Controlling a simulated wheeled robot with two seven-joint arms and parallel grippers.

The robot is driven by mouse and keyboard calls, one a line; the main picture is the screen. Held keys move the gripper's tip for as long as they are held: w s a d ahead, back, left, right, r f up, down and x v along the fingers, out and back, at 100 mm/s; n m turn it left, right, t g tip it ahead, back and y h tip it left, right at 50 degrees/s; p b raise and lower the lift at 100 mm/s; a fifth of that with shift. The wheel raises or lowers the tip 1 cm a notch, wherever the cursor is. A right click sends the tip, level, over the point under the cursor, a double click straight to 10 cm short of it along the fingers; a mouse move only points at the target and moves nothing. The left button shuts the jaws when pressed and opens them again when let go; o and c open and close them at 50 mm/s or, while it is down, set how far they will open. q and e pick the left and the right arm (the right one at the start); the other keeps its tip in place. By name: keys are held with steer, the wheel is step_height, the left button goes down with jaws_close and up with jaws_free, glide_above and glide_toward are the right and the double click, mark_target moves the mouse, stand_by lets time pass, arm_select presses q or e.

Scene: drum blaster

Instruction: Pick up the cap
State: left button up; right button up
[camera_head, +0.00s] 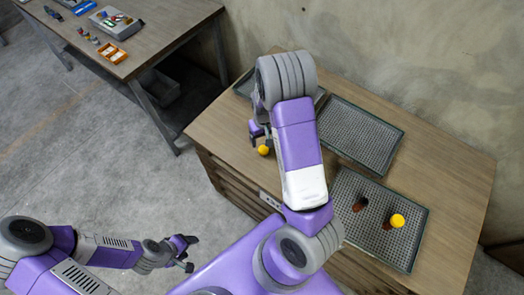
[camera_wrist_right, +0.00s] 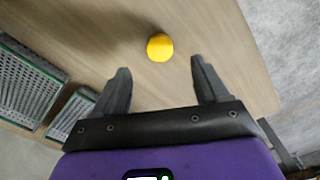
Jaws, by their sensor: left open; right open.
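A small round yellow cap (camera_head: 263,150) lies on the wooden table near its left edge. In the right wrist view the cap (camera_wrist_right: 160,47) shows whole, just beyond the fingertips and about midway between them. My right gripper (camera_wrist_right: 160,68) is open and empty, with its fingers pointing toward the cap; it does not visibly touch it. In the head view my right gripper (camera_head: 259,137) is beside the cap, partly hidden by my arm. My left gripper (camera_head: 188,252) is open and empty, low at the left, away from the table.
A grey perforated tray (camera_head: 350,190) holds a second yellow round thing (camera_head: 398,220) and dark reddish pieces (camera_head: 360,204). An empty perforated tray (camera_head: 360,133) lies behind it, and another is partly hidden by my arm. A second table (camera_head: 130,55) with small parts stands far left.

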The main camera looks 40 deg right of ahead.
mark_target(263, 148)
steer(key=f, duration=0.2)
steer(key=f+b, duration=0.1)
steer(key=f, duration=0.4)
steer(key=shift+w+d+f+b, duration=0.15)
steer(key=shift+w+f+b, duration=0.1)
steer(key=shift+w+b, duration=0.05)
steer(key=c, duration=1.1)
